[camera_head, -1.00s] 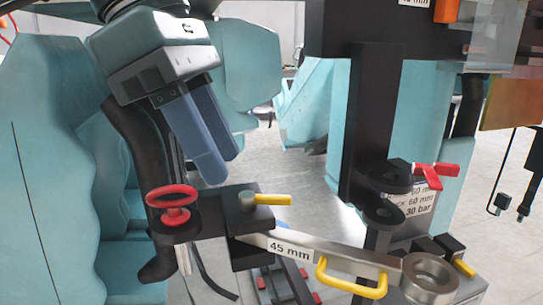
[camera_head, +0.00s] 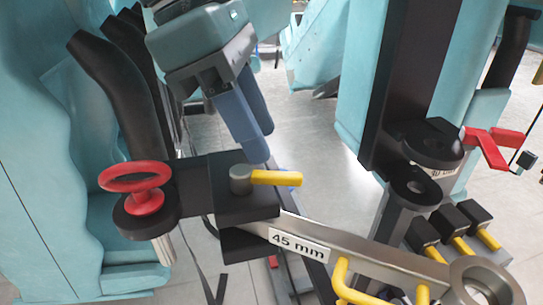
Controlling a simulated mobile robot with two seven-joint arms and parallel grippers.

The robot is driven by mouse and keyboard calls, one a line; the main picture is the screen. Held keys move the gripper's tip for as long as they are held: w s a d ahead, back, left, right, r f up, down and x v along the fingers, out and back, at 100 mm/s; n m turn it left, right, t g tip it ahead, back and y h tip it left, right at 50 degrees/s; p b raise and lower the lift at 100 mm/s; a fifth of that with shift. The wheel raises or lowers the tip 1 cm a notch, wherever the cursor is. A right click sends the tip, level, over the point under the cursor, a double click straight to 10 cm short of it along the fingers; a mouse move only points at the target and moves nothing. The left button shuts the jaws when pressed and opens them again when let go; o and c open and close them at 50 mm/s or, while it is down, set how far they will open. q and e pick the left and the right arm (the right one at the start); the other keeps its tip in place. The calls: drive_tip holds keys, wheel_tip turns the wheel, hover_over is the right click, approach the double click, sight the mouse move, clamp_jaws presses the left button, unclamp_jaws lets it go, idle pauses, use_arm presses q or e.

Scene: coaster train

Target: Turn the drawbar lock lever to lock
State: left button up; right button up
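The lever with a yellow handle (camera_head: 276,178) sits on a grey round pivot on top of the black drawbar block (camera_head: 232,208). It points right, and I take it for the drawbar lock lever. The steel drawbar (camera_head: 375,250) with a "45 mm" label runs from this block to a ring eye (camera_head: 484,285) at the lower right. My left gripper (camera_head: 262,145) hangs above and behind the lever, its blue fingers pointing down. No contact with the lever is visible. The side-on view hides whether the fingers are open or shut. My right gripper is not in view.
A red handwheel (camera_head: 137,177) stands left of the block. At right are a black coupler (camera_head: 432,146) on a dark post, a red lever (camera_head: 492,148), and several black blocks with yellow tabs (camera_head: 463,245).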

sight(279, 174)
use_arm(q)
drive_tip(key=shift+x, duration=2.2)
clamp_jaws()
